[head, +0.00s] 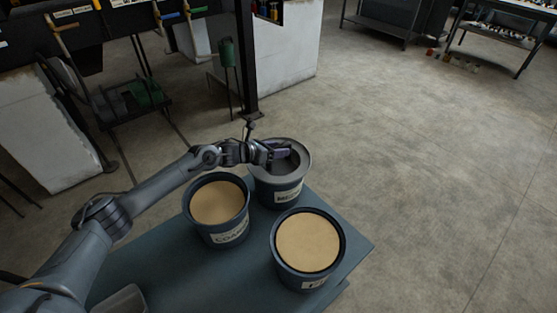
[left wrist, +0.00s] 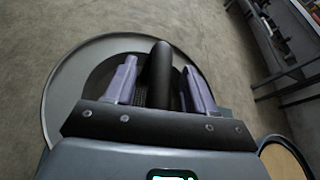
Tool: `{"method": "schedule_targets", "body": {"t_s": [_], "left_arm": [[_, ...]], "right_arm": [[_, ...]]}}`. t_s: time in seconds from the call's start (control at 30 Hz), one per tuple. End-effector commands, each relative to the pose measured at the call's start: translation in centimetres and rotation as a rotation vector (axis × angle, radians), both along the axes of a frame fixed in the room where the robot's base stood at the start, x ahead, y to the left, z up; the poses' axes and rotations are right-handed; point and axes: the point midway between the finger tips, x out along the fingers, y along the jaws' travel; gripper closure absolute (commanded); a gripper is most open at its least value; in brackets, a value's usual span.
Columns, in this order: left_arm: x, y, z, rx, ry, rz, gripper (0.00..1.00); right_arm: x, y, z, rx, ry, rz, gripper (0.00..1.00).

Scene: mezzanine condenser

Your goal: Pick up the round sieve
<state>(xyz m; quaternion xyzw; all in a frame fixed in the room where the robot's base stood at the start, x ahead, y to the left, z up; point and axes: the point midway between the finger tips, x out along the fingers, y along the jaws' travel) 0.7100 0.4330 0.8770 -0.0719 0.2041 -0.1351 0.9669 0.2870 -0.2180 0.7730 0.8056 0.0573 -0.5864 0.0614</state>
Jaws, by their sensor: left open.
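The round sieve (head: 301,163) is a wide grey ring with a darker middle. It sits on top of the back bucket (head: 283,195), whose label seems to begin with "ME". My left gripper (head: 282,151) is over the sieve, with its fingers open. In the left wrist view, the sieve's pale rim (left wrist: 62,75) curves around behind the fingers. A dark rounded bar (left wrist: 158,72), apparently the sieve's handle, stands between the two open fingers (left wrist: 160,88), with a gap visible on the right side. I cannot tell whether the left finger touches it. My right gripper is not in view.
A bucket (head: 217,204) labelled like "COARSE" and a front bucket (head: 307,243) hold tan material close by. All stand on a blue-grey table (head: 170,255). A clear tub (head: 122,300) is at the front left. A dark post (head: 245,60) rises behind; open floor lies right.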

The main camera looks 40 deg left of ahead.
Motion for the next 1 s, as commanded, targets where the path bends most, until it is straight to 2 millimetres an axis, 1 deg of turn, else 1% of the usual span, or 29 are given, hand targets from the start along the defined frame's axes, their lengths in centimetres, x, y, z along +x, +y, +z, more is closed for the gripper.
{"method": "schedule_targets", "body": {"t_s": [0.03,0.3,0.37,0.4,0.83,0.93,1.0], "left_arm": [[0.0,0.0,0.0,0.000,0.000,0.000,0.47],[0.0,0.0,0.0,0.000,0.000,0.000,0.88],[0.0,0.0,0.0,0.000,0.000,0.000,0.97],[0.0,0.0,0.0,0.000,0.000,0.000,1.00],[0.0,0.0,0.2,-0.001,-0.003,0.001,1.00],[0.0,0.0,0.6,-0.001,-0.004,0.001,1.00],[0.0,0.0,1.3,-0.001,-0.004,0.001,1.00]], "right_arm": [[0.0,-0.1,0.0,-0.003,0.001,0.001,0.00],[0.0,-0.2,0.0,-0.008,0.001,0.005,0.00],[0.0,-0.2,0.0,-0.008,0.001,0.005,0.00],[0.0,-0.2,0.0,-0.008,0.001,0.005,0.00],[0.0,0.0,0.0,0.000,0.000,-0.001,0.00],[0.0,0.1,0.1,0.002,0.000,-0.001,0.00],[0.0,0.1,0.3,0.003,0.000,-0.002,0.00]]}}
